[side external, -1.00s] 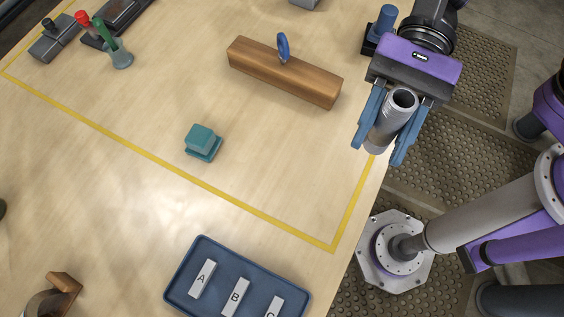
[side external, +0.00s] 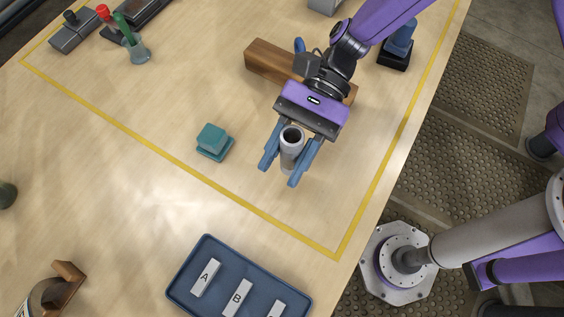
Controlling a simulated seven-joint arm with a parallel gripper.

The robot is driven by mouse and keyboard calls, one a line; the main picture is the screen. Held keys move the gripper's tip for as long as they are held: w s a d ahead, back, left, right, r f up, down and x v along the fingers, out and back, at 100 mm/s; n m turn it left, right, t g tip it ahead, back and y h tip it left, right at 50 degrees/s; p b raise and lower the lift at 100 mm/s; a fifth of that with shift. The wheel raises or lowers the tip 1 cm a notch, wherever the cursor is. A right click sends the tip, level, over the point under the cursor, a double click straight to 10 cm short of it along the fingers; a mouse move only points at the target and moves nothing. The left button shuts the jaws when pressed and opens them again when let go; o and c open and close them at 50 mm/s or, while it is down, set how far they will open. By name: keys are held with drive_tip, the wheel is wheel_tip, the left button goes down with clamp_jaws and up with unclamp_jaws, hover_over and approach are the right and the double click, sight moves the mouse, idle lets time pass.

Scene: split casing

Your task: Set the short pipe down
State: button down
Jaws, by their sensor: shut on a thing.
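The short pipe (side external: 291,150) is a grey hollow cylinder with its open end facing up toward the camera. My gripper (side external: 284,171) is shut on it, with a blue finger on each side. The pipe is over the wooden table (side external: 150,180), inside the yellow outline, right of the teal block. Whether its lower end touches the table, I cannot tell.
A teal block on a base (side external: 213,141) stands to the left. A wooden beam (side external: 270,62) lies behind, partly hidden by my arm. A blue tray (side external: 190,262) with lettered blocks is at the front. Table between pipe and front yellow line is clear.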

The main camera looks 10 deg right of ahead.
sight(283, 167)
drive_tip(key=shift+a+f, duration=0.2)
drive_tip(key=shift+f, duration=1.65)
drive_tip(key=shift+f, duration=0.1)
drive_tip(key=c, duration=0.7)
unclamp_jaws()
drive_tip(key=shift+o, duration=0.2)
drive_tip(key=shift+w+d+r, duration=0.1)
drive_tip(key=shift+w+r, duration=0.1)
drive_tip(key=v, duration=1.1)
drive_tip(key=shift+w+d, duration=0.2)
drive_tip(key=shift+r, duration=0.15)
